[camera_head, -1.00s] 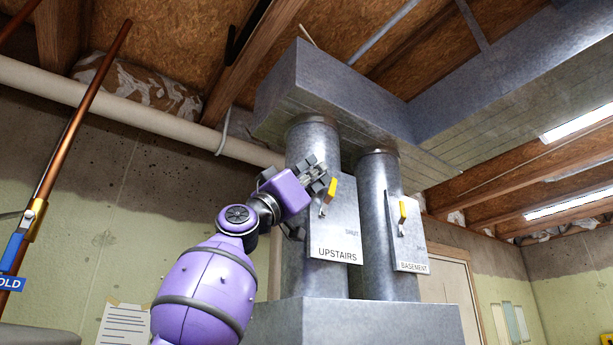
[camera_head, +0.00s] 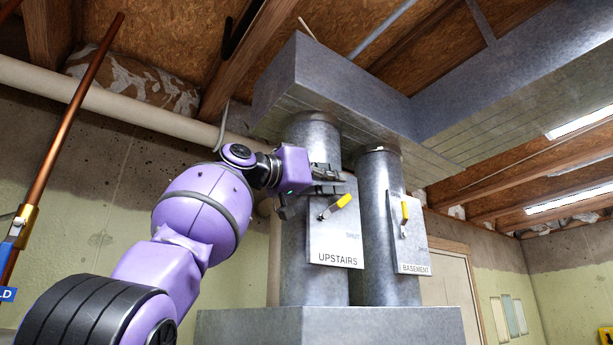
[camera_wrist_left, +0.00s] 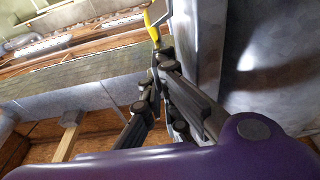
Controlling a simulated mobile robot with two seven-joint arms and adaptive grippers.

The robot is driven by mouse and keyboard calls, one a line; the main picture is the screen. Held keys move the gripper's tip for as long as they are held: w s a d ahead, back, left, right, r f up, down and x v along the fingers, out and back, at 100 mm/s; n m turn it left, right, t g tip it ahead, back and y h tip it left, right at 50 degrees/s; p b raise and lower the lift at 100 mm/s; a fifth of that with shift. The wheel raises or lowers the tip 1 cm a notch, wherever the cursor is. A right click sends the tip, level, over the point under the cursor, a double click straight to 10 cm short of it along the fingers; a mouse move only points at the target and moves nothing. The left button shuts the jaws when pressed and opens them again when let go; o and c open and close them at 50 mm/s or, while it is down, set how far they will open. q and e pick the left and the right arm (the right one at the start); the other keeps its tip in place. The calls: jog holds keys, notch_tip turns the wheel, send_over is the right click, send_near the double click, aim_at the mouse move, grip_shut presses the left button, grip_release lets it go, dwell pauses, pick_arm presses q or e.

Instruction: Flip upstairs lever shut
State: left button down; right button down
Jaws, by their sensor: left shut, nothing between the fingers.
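The upstairs lever (camera_head: 341,203) has a yellow grip and a metal shank on a pale plate (camera_head: 334,245) marked UPSTAIRS. Its grip slants up and to the right; the word SHUT is printed lower on the plate, toward the right. My left gripper (camera_head: 340,182) is shut and empty, its fingertips just above the lever. In the left wrist view the yellow grip (camera_wrist_left: 151,26) shows just beyond the fingertips (camera_wrist_left: 160,62); I cannot tell whether they touch. My right gripper is not in view.
A second yellow lever (camera_head: 405,212) stands nearly upright on the BASEMENT plate (camera_head: 412,250), right of the upstairs one. Both plates are on round metal ducts under a large overhead duct (camera_head: 330,95). A copper pipe (camera_head: 70,150) runs at the left.

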pick_arm(q)
jog(key=shift+d+g+y, duration=0.2)
jog(key=shift+g+y, duration=0.1)
jog(key=shift+y, duration=0.1)
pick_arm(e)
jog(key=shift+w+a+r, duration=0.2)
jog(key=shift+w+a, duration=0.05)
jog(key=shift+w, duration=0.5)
